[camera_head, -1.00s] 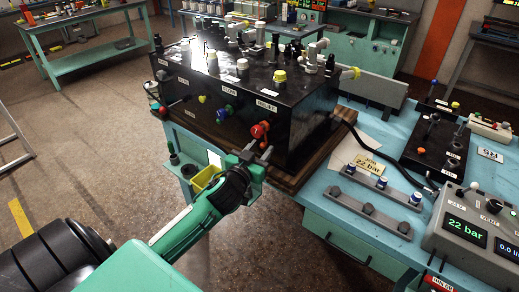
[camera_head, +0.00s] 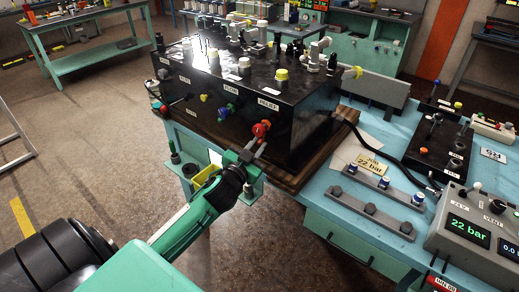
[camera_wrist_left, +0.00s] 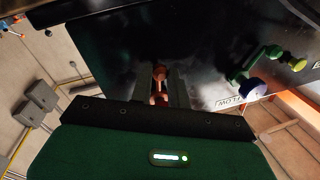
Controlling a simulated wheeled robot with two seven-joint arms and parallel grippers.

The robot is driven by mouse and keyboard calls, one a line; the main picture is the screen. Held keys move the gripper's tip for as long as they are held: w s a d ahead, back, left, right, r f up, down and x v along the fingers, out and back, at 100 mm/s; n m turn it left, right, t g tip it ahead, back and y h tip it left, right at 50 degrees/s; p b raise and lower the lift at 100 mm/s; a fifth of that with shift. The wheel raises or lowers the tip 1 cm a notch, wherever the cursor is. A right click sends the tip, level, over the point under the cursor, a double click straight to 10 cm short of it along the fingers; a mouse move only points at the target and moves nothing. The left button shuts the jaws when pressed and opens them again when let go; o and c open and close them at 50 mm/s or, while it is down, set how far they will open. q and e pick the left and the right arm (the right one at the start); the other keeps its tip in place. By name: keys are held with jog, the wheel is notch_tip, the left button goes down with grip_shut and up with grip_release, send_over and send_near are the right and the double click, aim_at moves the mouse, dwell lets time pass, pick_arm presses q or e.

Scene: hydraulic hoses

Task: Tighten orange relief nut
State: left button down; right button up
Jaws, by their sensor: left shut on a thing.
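The orange-red relief nut (camera_head: 261,129) sits on the front face of the black hydraulic block (camera_head: 312,125), under the RELIEF label. My left gripper (camera_head: 256,143) reaches up to it from below left, with its fingers at the nut. In the left wrist view the nut (camera_wrist_left: 160,76) shows between the two fingers (camera_wrist_left: 160,90), which are shut on it. The fingers hide part of the nut. My right gripper is not in view.
Blue and green fittings (camera_head: 228,110) stick out of the block's face left of the nut. A gauge box (camera_head: 468,228) reads 22 bar, and a card (camera_head: 371,163) also says 22 bar.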

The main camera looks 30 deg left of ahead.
pick_arm(q)
jog(key=shift+a+r+m+t+h, duration=0.15)
jog(key=shift+a+m, duration=0.25)
jog(key=shift+m, duration=0.45)
jog(key=shift+a+r+m+t+h, duration=0.1)
jog(key=shift+a+m+t, duration=0.2)
jog(key=shift+m, duration=0.6)
jog(key=shift+a+r+m+t+h, duration=0.1)
jog(key=shift+a+m, duration=0.35)
jog(key=shift+m, duration=0.4)
jog(key=c, duration=1.3)
grip_release()
jog(key=shift+c, duration=0.2)
jog(key=s+f+b, duration=0.1)
jog(key=s+b, duration=0.3)
jog(key=s, duration=0.9)
jog(key=shift+s+d+f, duration=0.3)
jog(key=shift+d+f, duration=0.05)
jog(key=shift+d, duration=0.05)
